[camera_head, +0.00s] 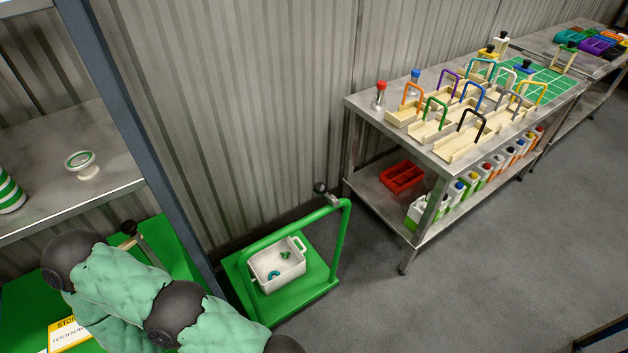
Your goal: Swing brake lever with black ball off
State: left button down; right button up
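A short lever with a black ball (320,187) sits on the top bar of the green cart handle (343,240), near its right corner. The ball stands up and to the left of the bar. A second black ball (129,227) tops a pale rod on the green surface at the left, partly hidden behind my arm. I cannot tell from this view which one is the brake. A green-sleeved arm of mine crosses the lower left. Neither gripper shows, and nothing of mine touches the cart lever.
A white bin (277,265) with small items stands on the green cart deck (318,285). A steel bench (422,155) with coloured-handled trays stands at the right. A blue post (145,150) and steel shelf (50,215) are at the left. The floor (480,270) ahead is clear.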

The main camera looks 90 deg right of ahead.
aim_at(320, 188)
jog(key=k+z, duration=0.1)
jog(key=z, duration=0.25)
jog(key=k+z, duration=0.1)
jog(key=z, duration=0.3)
jog(key=l+z, duration=0.1)
jog(key=z, duration=2.05)
